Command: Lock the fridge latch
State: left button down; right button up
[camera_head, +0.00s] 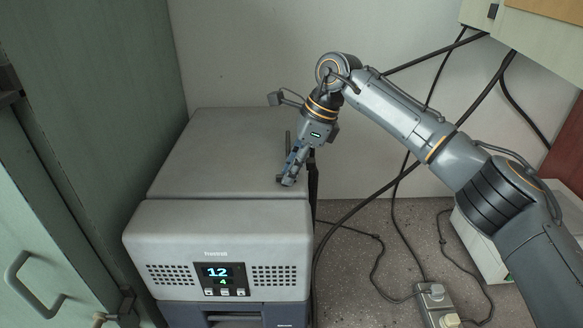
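The fridge (220,150) is a grey box with a front panel and a lit display (220,279) reading 12 and 4. Its lid looks shut. My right gripper (287,182) points down at the right side of the fridge, by the seam between the lid and the front panel. Its fingers look close together, but I cannot tell whether they hold anything. A latch is not clearly seen; the gripper may hide it. A dark upright strip (313,185) runs along the fridge's right side behind the gripper. My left gripper is not in view.
A green cabinet (40,190) with a handle (22,278) stands close on the left. Black cables hang on the right and run over the speckled floor (375,235) to a power strip (436,300). A pale box (478,240) stands behind my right arm.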

dwell(0.3)
jog(key=v, duration=1.2)
jog(key=shift+w, duration=0.1)
